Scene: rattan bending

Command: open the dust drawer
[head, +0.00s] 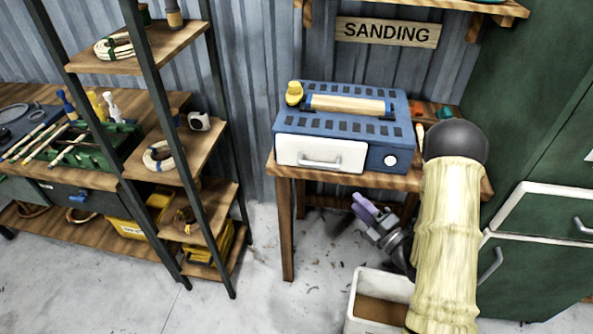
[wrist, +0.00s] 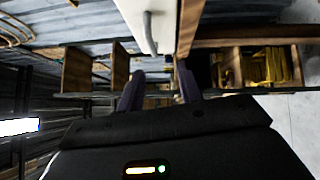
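The blue sanding machine (head: 345,125) sits on a wooden table under the SANDING sign. Its white dust drawer (head: 320,154) is in the lower left of its front and looks flush with the body, with a grey bar handle (head: 320,162). In the wrist view, a white panel, apparently the drawer front (wrist: 138,12), shows at the top with its handle (wrist: 151,34). My gripper (head: 363,207) is below the table's front edge, lower and to the right of the handle, apart from it. Its purple fingers are spread with nothing between them, as the wrist view shows (wrist: 160,84).
The wooden table (head: 284,225) edge lies above my gripper. A white open bin (head: 378,300) stands on the floor below. A green cabinet (head: 545,230) stands to the right, and a shelf rack (head: 185,140) to the left. Floor between rack and bin is clear.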

